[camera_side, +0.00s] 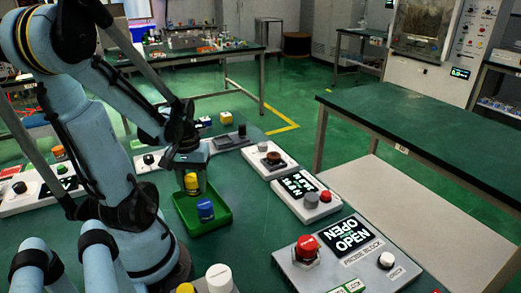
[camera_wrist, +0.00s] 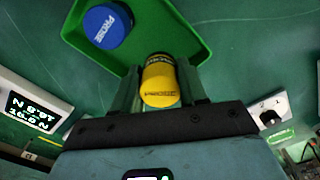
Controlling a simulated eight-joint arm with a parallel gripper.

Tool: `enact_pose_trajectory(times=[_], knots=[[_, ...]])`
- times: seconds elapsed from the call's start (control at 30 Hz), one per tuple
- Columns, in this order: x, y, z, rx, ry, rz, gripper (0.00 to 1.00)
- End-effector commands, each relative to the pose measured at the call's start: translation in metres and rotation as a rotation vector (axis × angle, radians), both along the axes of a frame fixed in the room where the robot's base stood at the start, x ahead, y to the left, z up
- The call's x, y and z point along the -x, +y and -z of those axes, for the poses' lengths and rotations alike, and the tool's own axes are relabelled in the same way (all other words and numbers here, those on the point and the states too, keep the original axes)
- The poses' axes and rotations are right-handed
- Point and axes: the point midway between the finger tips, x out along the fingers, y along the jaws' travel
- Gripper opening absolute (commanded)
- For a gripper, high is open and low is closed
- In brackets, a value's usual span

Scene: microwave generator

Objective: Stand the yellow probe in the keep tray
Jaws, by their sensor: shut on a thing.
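The yellow probe (camera_side: 191,184) is a short cylinder held between the fingers of my gripper (camera_side: 193,178). In the wrist view the yellow probe (camera_wrist: 159,82) sits between the two fingers of my gripper (camera_wrist: 160,85), its labelled side and end facing the camera. The green keep tray (camera_side: 217,216) lies on the bench below the gripper, and its wall also shows in the wrist view (camera_wrist: 195,28). A blue probe (camera_side: 205,210) stands in the tray, apart from the yellow one. I cannot tell whether the yellow probe touches the tray floor.
A probe block panel (camera_side: 340,258) with a screen and a red knob (camera_side: 307,247) is at the front right. A smaller panel with a screen (camera_side: 306,197) and another panel with a dark knob (camera_side: 270,160) stand right of the tray. White and yellow cylinders (camera_side: 219,278) stand at the front.

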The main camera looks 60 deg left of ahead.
Motion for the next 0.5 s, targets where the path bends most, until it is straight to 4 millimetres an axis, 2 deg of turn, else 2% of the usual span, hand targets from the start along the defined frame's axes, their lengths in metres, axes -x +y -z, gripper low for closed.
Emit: enact_pose_trajectory(times=[0.23,0.5], knots=[[-0.001,0.000,0.023,0.000,0.000,0.000,0.00],[0.000,0.000,0.030,0.000,0.000,0.000,0.00]])
